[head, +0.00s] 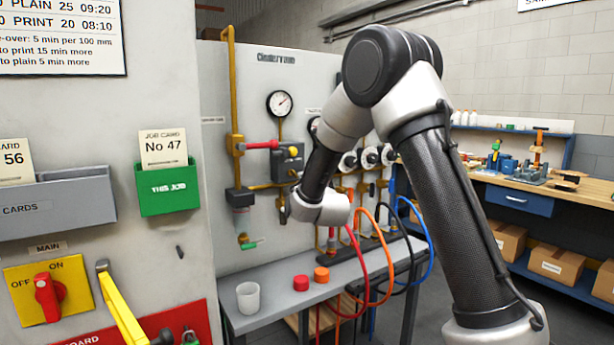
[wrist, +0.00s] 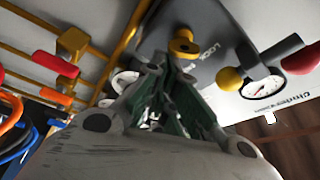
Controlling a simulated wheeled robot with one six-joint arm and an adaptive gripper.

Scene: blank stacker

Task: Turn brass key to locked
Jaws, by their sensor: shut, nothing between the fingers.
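The brass key (wrist: 184,43) has a round yellow-brass head and sits on a grey plate (wrist: 207,25) in the wrist view. I cannot tell whether the tips touch the key, and the key's exact angle is unclear. In the head view my wrist (head: 320,207) is in front of the wall panel, and I cannot make out the key there.
A pressure gauge (head: 280,103), brass pipes and a red-handled valve (head: 262,145) are on the panel (head: 310,72). Red, orange and blue hoses hang beside my wrist. The bench below holds a white cup (head: 248,297) and red and orange caps.

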